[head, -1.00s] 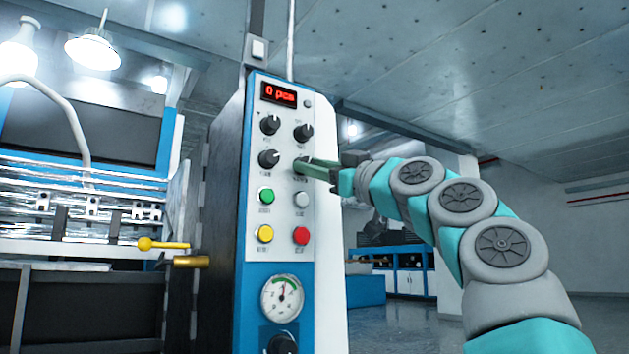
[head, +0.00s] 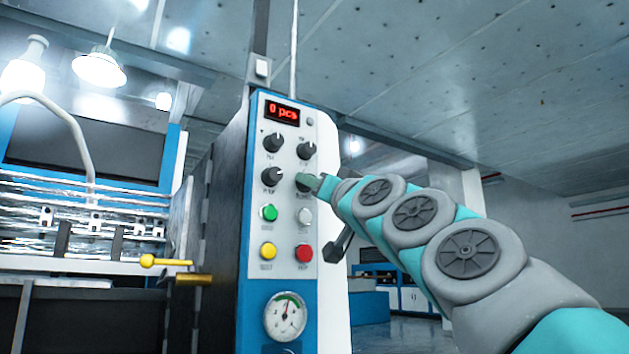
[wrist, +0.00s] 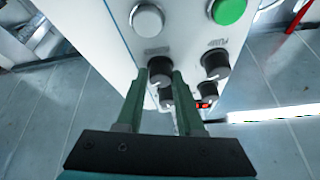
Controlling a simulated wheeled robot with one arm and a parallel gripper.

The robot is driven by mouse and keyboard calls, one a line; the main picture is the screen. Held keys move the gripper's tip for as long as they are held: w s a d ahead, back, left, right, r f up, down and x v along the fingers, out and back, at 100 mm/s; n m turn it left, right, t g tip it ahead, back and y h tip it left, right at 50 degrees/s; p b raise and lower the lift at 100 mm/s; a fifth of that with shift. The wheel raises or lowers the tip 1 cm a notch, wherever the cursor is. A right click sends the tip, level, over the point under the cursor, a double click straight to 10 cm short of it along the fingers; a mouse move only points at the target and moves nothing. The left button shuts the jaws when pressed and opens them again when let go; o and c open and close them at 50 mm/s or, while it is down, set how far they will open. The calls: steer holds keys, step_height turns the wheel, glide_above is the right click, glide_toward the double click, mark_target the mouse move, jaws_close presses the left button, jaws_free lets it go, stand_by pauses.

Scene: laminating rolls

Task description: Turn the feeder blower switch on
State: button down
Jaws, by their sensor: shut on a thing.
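The control panel (head: 286,225) has two rows of black rotary knobs. The lower right knob (wrist: 160,68), beside the one marked PUMP (wrist: 215,62), sits between my gripper's (wrist: 158,78) green fingers in the wrist view. The fingers are shut on it. In the head view my gripper (head: 309,183) reaches the panel from the right and covers most of this knob. Its label in the wrist view is too blurred to read surely, and its pointer direction cannot be told.
Above the knobs is a red display (head: 282,113) reading 0 pcs. Below are green (head: 269,213), white (head: 303,216), yellow (head: 267,251) and red (head: 304,253) buttons, then a gauge (head: 285,317). A yellow-knobbed lever (head: 165,261) stands left. Open floor lies right.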

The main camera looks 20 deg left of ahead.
stand_by(0.4)
steer(key=c, duration=0.5)
jaws_free()
steer(key=shift+b+v, duration=1.45)
steer(key=shift+v, duration=2.4)
